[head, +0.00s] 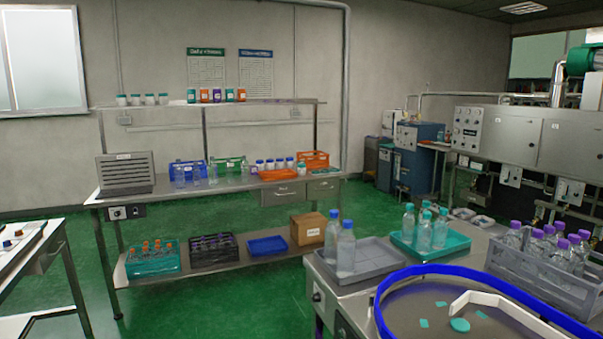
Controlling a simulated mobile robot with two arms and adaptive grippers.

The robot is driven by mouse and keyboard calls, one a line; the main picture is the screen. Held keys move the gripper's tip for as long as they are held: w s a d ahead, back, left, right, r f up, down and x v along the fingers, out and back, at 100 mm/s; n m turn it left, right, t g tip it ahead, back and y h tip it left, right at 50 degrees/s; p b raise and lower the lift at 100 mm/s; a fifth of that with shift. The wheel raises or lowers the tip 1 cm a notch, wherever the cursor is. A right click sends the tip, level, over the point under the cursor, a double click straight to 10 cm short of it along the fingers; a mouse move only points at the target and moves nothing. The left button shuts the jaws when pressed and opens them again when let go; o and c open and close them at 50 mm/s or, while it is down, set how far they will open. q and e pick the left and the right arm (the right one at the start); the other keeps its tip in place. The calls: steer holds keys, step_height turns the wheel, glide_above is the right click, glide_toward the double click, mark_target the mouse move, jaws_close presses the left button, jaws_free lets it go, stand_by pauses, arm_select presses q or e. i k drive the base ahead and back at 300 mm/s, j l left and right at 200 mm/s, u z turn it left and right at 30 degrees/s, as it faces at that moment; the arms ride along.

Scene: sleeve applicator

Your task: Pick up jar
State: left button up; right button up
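Several small jars with coloured bodies and white labels (217,95) stand on the upper shelf of the back bench. Several white jars with dark teal lids (149,99) stand at the left of the same shelf. One jar with a teal lid (301,170) stands at the right end of this row. The frames do not show which jar the task names. Neither of my grippers is in view.
A near table at the right holds a grey tray (378,262) with blue-capped bottles, a teal tray (455,245) with bottles, a grey crate (515,268) of purple-capped bottles and a blue-rimmed round table (388,290). Green floor (215,300) lies open between the tables.

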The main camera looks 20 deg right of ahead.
mark_target(302, 171)
steer(key=i+j, duration=0.1)
steer(key=i, duration=2.4)
steer(key=i+z, duration=0.2)
steer(key=i, duration=0.4)
steer(key=i+j+z, duration=0.2)
steer(key=i, duration=0.4)
steer(key=i+z, duration=0.2)
steer(key=i, duration=0.35)
steer(key=j, duration=0.05)
